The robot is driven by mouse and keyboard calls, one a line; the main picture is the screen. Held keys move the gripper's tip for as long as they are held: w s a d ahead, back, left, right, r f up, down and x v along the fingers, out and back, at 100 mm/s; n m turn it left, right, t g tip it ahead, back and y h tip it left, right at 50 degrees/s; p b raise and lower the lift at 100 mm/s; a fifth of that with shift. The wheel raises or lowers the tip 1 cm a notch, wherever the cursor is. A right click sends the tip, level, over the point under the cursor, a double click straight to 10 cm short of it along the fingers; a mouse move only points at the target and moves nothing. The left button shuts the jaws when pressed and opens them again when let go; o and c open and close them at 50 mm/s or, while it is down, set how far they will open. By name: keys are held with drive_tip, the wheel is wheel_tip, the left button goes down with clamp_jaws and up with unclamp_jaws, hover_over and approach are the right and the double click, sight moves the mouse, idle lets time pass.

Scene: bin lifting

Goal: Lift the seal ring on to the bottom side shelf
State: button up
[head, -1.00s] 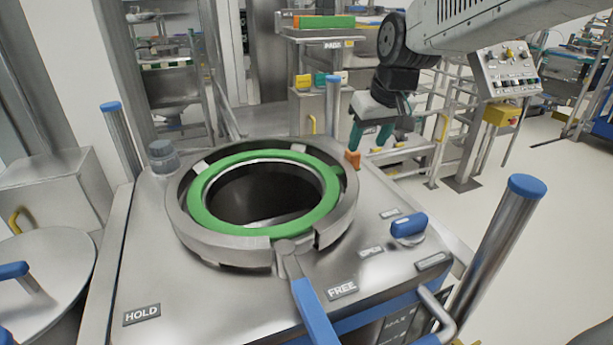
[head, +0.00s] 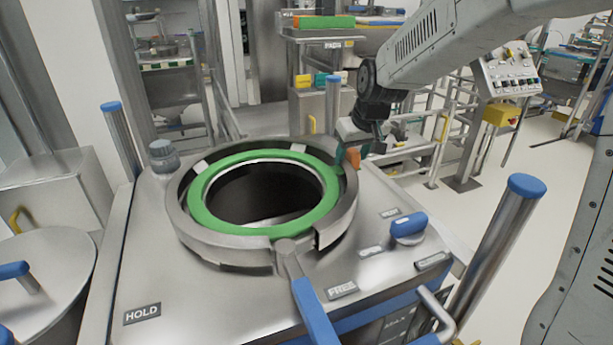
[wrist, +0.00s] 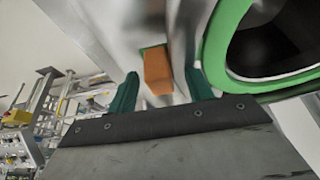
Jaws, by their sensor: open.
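The green seal ring (head: 205,215) lies flat in a round metal collar (head: 345,215) on top of the steel machine, around a dark opening. An orange tab (head: 353,158) stands at the collar's back right edge. My gripper (head: 346,154) is at this tab, with teal fingertips. In the wrist view my gripper (wrist: 160,90) is open, its fingertips apart on either side of the orange tab (wrist: 158,70). I cannot tell whether they touch it. The seal ring (wrist: 213,50) shows to the right there, outside the fingers. Which shelf is the bottom side shelf is unclear.
A blue-handled lever (head: 315,312) is at the collar's front, by labels HOLD and FREE. A blue knob (head: 408,226) and blue-capped posts (head: 505,240) stand around the machine top. Shelving (head: 165,70) is behind left, and a workbench (head: 320,35) behind. A lidded drum (head: 45,265) stands left.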

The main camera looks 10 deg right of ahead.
clamp_jaws()
drive_tip(key=shift+r, duration=0.1)
drive_tip(key=shift+r, duration=0.5)
drive_tip(key=r, duration=0.1)
drive_tip(key=s+r, duration=0.1)
drive_tip(key=shift+a+r, duration=0.3)
drive_tip(key=shift+a, duration=0.1)
drive_tip(key=s+a, duration=0.2)
drive_tip(key=s, duration=0.2)
drive_tip(key=s+a+r, duration=0.1)
drive_tip(key=s+a, duration=0.2)
drive_tip(key=s, duration=0.1)
drive_tip(key=s+a, duration=0.3)
drive_tip(key=s, duration=0.1)
drive_tip(key=shift+s+a+r, duration=0.1)
drive_tip(key=shift+a+r, duration=0.05)
drive_tip(key=shift+a, duration=0.05)
drive_tip(key=shift+r, duration=0.15)
